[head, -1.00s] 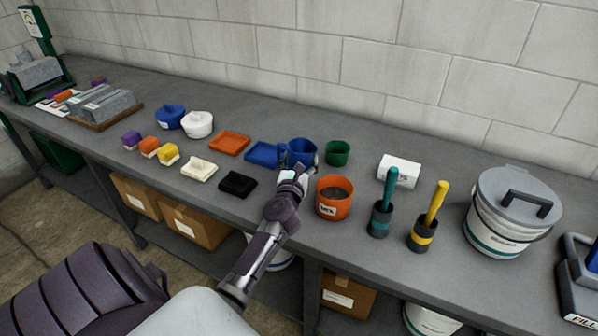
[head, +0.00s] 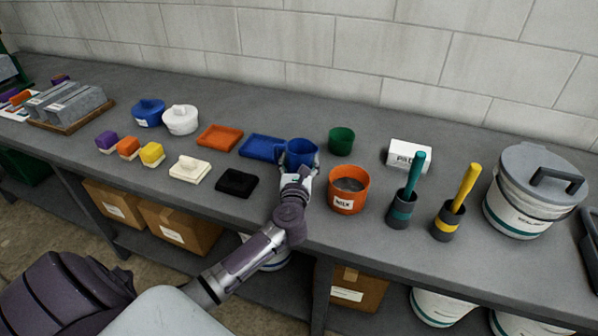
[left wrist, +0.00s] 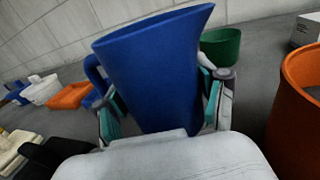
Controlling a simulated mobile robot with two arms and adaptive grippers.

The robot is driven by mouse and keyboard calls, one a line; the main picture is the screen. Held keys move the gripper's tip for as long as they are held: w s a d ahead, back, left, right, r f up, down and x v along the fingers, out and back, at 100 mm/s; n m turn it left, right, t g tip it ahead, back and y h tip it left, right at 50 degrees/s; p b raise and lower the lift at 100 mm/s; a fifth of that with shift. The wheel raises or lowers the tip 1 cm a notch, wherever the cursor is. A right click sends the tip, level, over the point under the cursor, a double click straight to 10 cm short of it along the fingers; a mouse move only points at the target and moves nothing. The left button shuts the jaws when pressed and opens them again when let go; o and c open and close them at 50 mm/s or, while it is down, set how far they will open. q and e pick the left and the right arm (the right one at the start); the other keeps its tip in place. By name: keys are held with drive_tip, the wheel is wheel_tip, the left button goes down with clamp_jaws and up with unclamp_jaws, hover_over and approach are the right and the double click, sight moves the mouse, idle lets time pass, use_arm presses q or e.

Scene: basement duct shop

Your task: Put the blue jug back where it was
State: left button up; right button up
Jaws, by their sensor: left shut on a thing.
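The blue jug (head: 300,154) is in my left gripper (head: 297,176), which is shut on it from the front. In the left wrist view the jug (left wrist: 155,70) fills the middle, between the two fingers (left wrist: 165,110), with its handle to the left and its spout to the upper right. In the head view it overlaps the right end of a flat blue tray (head: 260,147). The gripper hides its base, so I cannot tell whether it touches the bench. My right gripper is not in view.
An orange pot (head: 347,203) stands close right of the jug, and a green cup (head: 341,141) behind it. An orange tray (head: 219,138), a black block (head: 237,183) and a cream block (head: 189,169) lie left. Two handled tools (head: 404,210) (head: 448,222) stand right.

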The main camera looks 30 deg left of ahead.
use_arm(q)
wheel_tip(320, 180, down, 3)
drive_tip(key=shift+a, duration=0.1)
drive_tip(key=shift+f+b, duration=0.15)
drive_tip(key=shift+b, duration=0.2)
drive_tip(key=o, duration=1.2)
drive_tip(key=shift+o, duration=0.2)
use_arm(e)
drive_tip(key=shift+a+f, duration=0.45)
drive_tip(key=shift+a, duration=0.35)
